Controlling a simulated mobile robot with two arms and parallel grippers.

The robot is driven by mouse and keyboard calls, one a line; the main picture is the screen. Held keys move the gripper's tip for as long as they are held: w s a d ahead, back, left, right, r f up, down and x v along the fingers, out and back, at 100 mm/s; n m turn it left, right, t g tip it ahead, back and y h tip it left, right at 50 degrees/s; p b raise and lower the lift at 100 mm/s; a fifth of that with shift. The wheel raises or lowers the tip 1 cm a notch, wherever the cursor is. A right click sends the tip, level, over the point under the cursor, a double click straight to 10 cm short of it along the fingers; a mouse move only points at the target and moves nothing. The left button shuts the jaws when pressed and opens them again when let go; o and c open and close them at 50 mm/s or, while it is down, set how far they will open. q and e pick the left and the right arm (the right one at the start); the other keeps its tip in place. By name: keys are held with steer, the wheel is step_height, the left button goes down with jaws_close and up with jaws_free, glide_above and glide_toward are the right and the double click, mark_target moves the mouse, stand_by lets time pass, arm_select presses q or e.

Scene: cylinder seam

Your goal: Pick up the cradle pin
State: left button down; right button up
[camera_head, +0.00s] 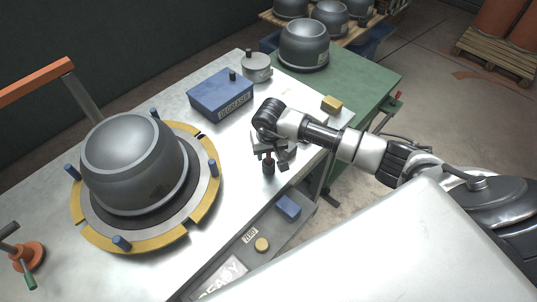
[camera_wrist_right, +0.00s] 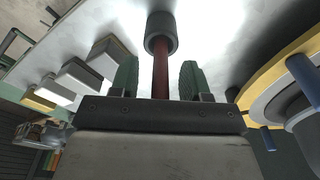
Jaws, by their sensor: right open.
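A pin with a dark cylindrical end and a thin red shaft, which looks like the cradle pin (camera_head: 268,168), stands on the metal bench near its front right edge. In the right wrist view the pin (camera_wrist_right: 161,35) shows at the top centre, its red shaft running down between the fingers. My right gripper (camera_head: 270,156) is open around the pin's red shaft. In the wrist view its two green fingers (camera_wrist_right: 160,72) stand on either side of the shaft with a gap on each side. The shaft's near end is hidden behind the gripper body. My left gripper is not in view.
A grey dome (camera_head: 130,165) sits in a yellow-edged ring (camera_head: 208,205) with blue pegs at left. A blue degreaser box (camera_head: 221,95) and a round grey tin (camera_head: 256,68) stand behind. A tray below the front edge holds a blue block (camera_head: 288,207) and a yellow disc (camera_head: 262,244).

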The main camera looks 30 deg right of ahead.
jaws_close()
stand_by(0.4)
